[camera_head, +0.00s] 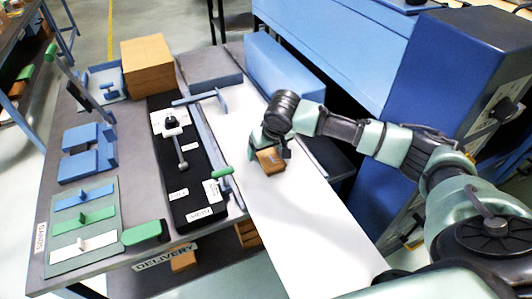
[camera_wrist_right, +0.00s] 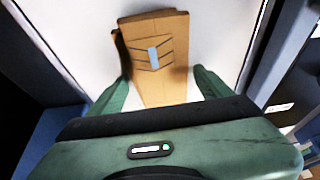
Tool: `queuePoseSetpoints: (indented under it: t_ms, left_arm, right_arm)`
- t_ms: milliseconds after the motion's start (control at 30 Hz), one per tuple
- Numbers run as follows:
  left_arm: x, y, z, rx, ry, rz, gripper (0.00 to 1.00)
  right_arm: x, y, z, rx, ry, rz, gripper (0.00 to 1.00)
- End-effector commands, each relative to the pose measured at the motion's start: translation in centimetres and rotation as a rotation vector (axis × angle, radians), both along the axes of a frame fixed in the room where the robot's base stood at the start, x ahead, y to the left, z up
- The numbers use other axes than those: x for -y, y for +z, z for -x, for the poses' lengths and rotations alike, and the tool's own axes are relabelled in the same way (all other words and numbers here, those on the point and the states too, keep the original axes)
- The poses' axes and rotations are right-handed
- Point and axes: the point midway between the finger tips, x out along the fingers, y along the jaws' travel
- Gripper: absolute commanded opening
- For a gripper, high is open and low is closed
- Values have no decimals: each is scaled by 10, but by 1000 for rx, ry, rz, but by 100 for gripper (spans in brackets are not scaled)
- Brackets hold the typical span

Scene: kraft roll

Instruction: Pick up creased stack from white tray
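The creased stack (camera_head: 271,160) is a small brown cardboard bundle with dark crease lines and a pale blue patch. It lies on the long white tray (camera_head: 315,235). In the right wrist view the stack (camera_wrist_right: 152,50) lies partly between the two green fingers of my right gripper (camera_wrist_right: 160,84). The fingers are apart, the left one close to the stack's edge and the right one with a small gap. I cannot tell whether the left finger touches. In the head view my right gripper (camera_head: 271,147) is right over the stack and hides part of it. My left gripper is not in view.
To the left are a black board (camera_head: 190,172) with a tool, a green-handled bar (camera_head: 224,171) and a cardboard pile (camera_head: 149,66). A tall blue cabinet (camera_head: 445,60) stands at right. The tray's front is clear.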

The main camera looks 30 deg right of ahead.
Motion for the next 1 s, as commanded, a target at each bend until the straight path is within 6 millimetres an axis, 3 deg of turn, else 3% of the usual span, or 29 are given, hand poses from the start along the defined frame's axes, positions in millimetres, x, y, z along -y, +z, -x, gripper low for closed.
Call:
queuePoseSetpoints:
  t_ms: [33,233,667,867,1000]
  left_arm:
    - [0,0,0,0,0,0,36]
    - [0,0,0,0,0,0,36]
    - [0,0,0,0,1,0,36]
    - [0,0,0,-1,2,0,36]
    - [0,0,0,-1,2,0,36]
  right_arm:
    - [0,0,0,0,0,0,66]
    - [0,0,0,0,0,0,10]
    - [1,11,-1,2,-1,1,9]
    - [0,41,-1,4,0,0,9]
    - [0,73,-2,6,-1,-1,9]
